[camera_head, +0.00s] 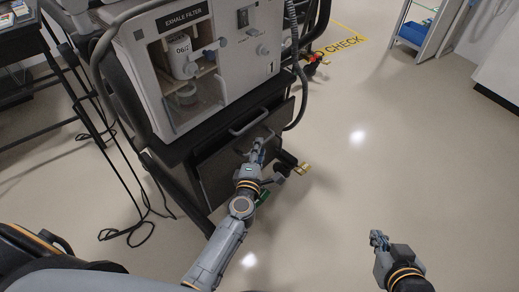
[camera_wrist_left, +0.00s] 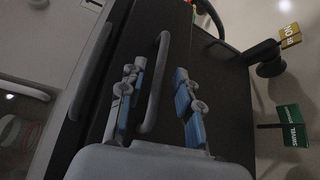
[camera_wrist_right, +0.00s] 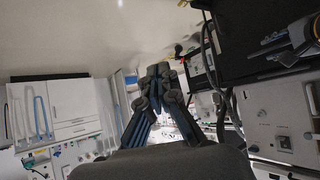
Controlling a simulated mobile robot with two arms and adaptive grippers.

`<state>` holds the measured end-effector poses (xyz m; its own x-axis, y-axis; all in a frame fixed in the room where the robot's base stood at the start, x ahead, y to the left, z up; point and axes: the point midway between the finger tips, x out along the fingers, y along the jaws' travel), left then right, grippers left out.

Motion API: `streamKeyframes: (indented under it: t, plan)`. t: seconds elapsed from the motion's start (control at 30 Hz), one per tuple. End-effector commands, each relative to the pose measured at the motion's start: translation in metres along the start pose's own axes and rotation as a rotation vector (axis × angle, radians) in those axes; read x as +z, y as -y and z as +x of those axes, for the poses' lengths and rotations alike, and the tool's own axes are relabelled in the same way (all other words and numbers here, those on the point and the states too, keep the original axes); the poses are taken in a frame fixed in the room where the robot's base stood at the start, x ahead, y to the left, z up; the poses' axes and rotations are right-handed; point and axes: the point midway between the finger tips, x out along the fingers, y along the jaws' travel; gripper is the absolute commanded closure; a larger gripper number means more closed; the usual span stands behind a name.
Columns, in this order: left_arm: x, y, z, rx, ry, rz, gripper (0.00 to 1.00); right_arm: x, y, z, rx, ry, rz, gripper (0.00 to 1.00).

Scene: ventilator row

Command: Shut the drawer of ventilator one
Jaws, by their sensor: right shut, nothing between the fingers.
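Ventilator one (camera_head: 205,55) is a pale grey unit with a "1" on its front, on a dark cart. The dark drawer front (camera_head: 219,168) is below the cart's top, and I cannot tell how far it stands out. My left gripper (camera_head: 258,148) is at the drawer front, by its handle. In the left wrist view the grey drawer handle (camera_wrist_left: 157,80) shows between the open blue-padded fingers (camera_wrist_left: 158,100); contact is not clear. My right gripper (camera_head: 378,239) is shut and empty over the floor at the lower right; its fingers meet in the right wrist view (camera_wrist_right: 160,75).
A second grey bar handle (camera_head: 249,121) is at the cart's top edge. A hose (camera_head: 300,75) hangs at the cart's right. Cables (camera_head: 140,215) lie at left. Floor at right is clear.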

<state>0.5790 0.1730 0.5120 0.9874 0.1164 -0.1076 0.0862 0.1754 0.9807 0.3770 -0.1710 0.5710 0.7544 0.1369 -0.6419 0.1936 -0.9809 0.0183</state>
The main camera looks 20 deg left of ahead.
Motion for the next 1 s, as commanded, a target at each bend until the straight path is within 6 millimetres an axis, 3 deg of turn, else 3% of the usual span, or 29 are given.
streamKeyframes:
  t: [0.37, 0.57, 0.9, 1.0]
  plan:
    - [0.000, 0.000, 0.007, 0.000, 0.000, 0.000, 0.66, -0.006, 0.001, 0.001, -0.002, -0.029, -0.001, 1.00]
    - [0.000, 0.000, 0.007, 0.000, 0.000, 0.000, 1.00, -0.006, 0.001, 0.001, -0.001, -0.029, -0.001, 1.00]
    - [-0.006, -0.003, 0.011, 0.001, -0.001, 0.003, 1.00, -0.005, 0.001, 0.000, -0.001, -0.018, -0.001, 1.00]
    - [-0.020, -0.007, 0.021, 0.002, 0.000, 0.005, 1.00, 0.012, -0.001, -0.004, 0.002, 0.064, 0.001, 1.00]
